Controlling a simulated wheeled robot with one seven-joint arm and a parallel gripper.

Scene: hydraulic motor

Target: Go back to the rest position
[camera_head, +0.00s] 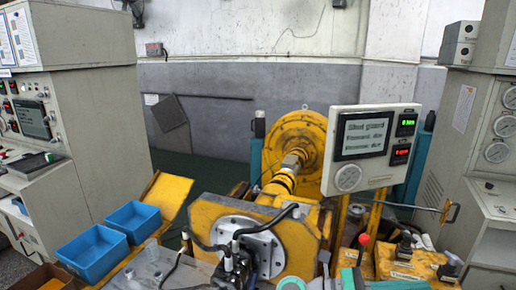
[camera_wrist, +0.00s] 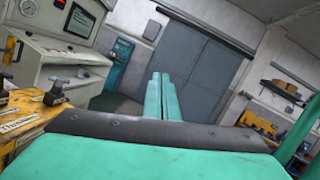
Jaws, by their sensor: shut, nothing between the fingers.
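My gripper (camera_wrist: 160,78) shows in the wrist view. Its two long teal fingers lie side by side, touching, with nothing between them. They point out over open floor toward a grey double door (camera_wrist: 195,70). Teal parts at the lower right of the head view look like my arm, but the fingers cannot be made out there. The hydraulic motor rig, with a yellow round housing (camera_head: 299,130), a shaft and a pale round flange (camera_head: 262,247), stands at the middle of the head view.
Two blue bins (camera_head: 93,253) sit at the lower left. A display panel (camera_head: 371,146) stands right of the housing. Grey cabinets flank both sides. In the wrist view, a yellow bench (camera_wrist: 32,118) is at the left and a shelf (camera_wrist: 285,88) at the right.

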